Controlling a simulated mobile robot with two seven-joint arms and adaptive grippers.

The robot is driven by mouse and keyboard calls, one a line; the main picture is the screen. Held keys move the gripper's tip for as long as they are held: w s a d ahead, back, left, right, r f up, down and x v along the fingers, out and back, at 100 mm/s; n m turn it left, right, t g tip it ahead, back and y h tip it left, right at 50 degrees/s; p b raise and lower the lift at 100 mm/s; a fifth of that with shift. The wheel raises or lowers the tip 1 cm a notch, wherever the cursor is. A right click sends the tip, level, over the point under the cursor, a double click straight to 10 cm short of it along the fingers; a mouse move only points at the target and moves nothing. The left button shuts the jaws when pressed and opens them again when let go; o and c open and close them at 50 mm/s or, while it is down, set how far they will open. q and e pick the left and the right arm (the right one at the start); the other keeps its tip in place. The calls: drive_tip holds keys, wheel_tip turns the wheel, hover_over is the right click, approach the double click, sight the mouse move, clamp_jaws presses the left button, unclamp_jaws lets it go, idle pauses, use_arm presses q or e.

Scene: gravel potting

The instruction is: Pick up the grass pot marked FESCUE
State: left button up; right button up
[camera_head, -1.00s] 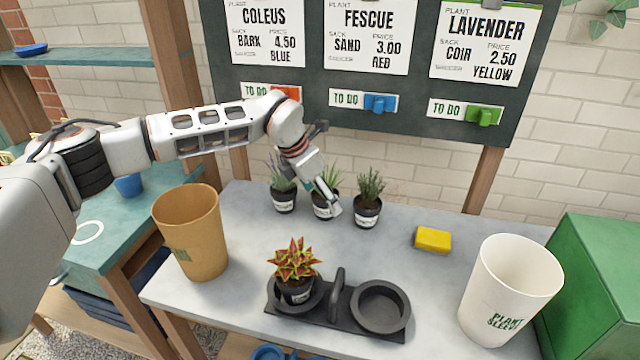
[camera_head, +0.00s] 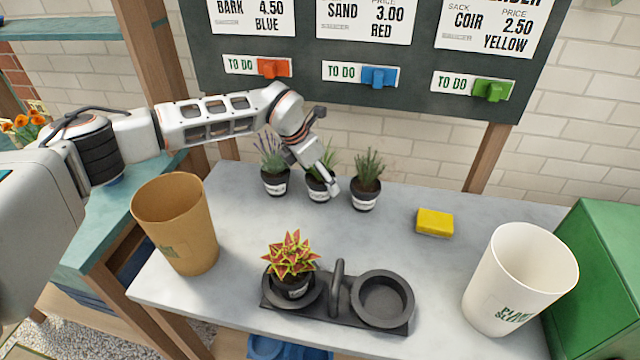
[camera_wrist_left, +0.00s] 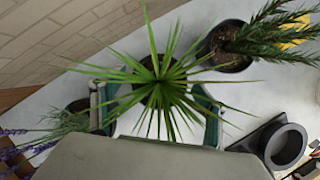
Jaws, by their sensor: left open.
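A small dark pot with a pale label (camera_head: 320,195) stands in the middle of the back row on the table and holds spiky green grass. The label is too small to read. My left gripper (camera_head: 322,183) reaches down at this pot and partly covers it. In the left wrist view, the grass (camera_wrist_left: 162,85) fans out between the two spread fingers of my left gripper (camera_wrist_left: 155,108), one on either side of the pot. The gripper is open. The leaves hide most of the pot, so finger contact cannot be told. My right gripper is not in view.
A purple-flowered pot (camera_head: 275,184) stands close left and a dark-green bushy pot (camera_head: 366,197) close right. In front are a black two-ring carrier (camera_head: 345,312) with a red-yellow plant, a tan pot (camera_head: 178,228), a white sleeve bin (camera_head: 515,285) and a yellow sponge (camera_head: 435,222).

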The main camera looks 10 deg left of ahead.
use_arm(q)
drive_tip(key=shift+w+d+f, duration=0.1)
drive_tip(key=shift+w+f, duration=0.15)
drive_tip(key=shift+f, duration=0.35)
drive_tip(key=c, duration=1.4)
drive_tip(key=shift+c, duration=0.2)
drive_tip(key=shift+r, duration=0.15)
